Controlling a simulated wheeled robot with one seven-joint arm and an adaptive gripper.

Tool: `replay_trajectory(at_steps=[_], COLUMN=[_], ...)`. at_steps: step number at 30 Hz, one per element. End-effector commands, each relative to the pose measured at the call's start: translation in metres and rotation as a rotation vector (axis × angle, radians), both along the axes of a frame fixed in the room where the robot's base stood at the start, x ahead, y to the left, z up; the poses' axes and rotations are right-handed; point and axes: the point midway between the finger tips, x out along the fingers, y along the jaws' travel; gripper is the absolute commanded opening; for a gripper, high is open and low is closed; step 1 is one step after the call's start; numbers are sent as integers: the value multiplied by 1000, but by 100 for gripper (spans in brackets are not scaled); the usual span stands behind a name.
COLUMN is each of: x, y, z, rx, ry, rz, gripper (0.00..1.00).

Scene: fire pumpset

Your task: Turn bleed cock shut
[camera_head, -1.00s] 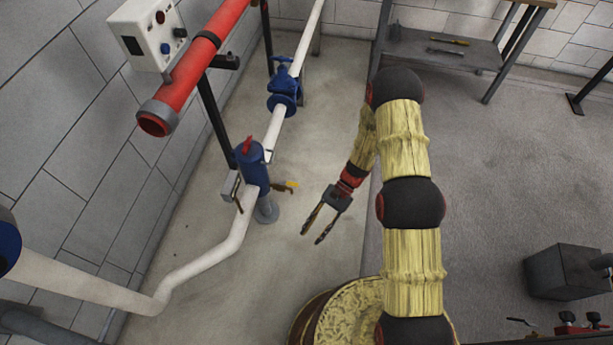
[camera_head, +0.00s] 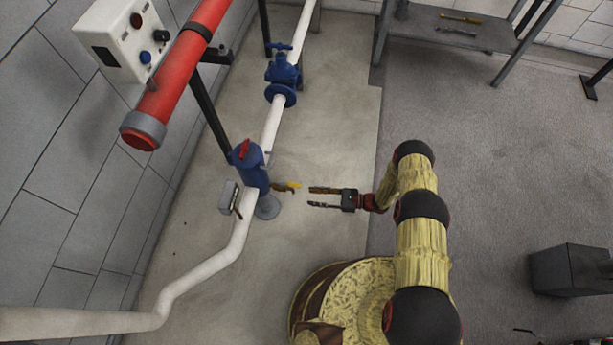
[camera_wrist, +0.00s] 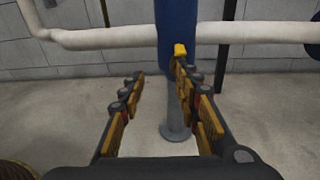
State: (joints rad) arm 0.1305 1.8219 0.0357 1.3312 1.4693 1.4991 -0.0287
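The bleed cock (camera_head: 284,187) is a small brass fitting with a yellow handle end. It sticks out to the right from the blue cylindrical body (camera_head: 249,166) on the white pipe. My gripper (camera_head: 311,196) is open and empty, just right of the cock, with its fingers pointing left towards it and a small gap between. In the wrist view, the cock's yellow end (camera_wrist: 180,50) shows beside the tip of my right finger, in front of the blue body (camera_wrist: 173,32). The rest of the cock is hidden behind that finger. My gripper (camera_wrist: 160,75) straddles the view of the grey foot below.
The white pipe (camera_head: 205,268) bends towards the lower left, with a blue valve (camera_head: 281,78) farther along. A red pipe (camera_head: 180,75) and a white control box (camera_head: 120,42) are at upper left. The floor between my gripper and the bench (camera_head: 450,38) is clear.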

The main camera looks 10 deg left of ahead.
Motion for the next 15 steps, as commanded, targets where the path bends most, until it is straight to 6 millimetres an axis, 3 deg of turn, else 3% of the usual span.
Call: replay_trajectory(at_steps=[4,8,15], x=[23,25,27], y=[-1,7,43], z=[13,17,16], rx=[46,63,62], ry=[-18,-22,-22], rz=[-71,-72,-68], gripper=[33,33,33])
